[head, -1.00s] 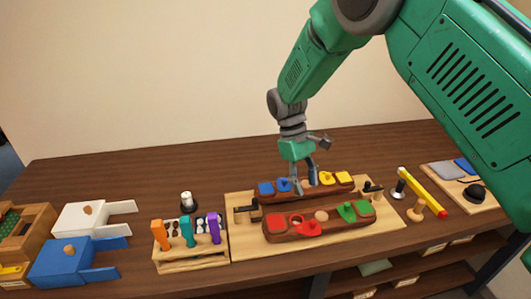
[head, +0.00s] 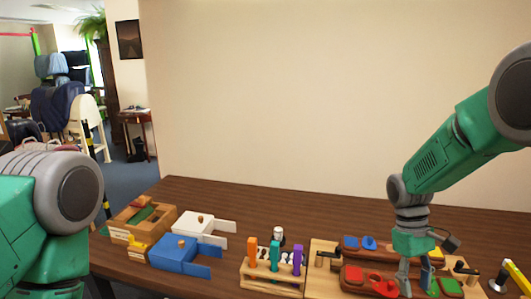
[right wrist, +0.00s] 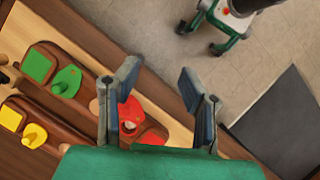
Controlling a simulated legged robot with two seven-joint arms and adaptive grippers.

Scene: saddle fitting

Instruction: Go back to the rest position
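My right gripper (head: 414,289) hangs with its fingers down over the fitting board (head: 322,284) in the head view. In the right wrist view its two fingers (right wrist: 160,100) stand wide apart with nothing held between them. The front wooden bar bears red pieces (head: 383,287) and green pieces (head: 448,287). The rear bar bears blue pieces (head: 368,243) and a yellow piece (head: 435,254). Red, green (right wrist: 66,81) and yellow (right wrist: 34,135) pieces also show in the right wrist view. My left arm shows at the left edge of the head view; its gripper is out of view.
A rack (head: 273,280) holds orange, teal and purple handled tools. Blue (head: 172,251) and white (head: 207,233) boxes and a wooden tray (head: 125,222) stand left of it. The table's back strip is clear.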

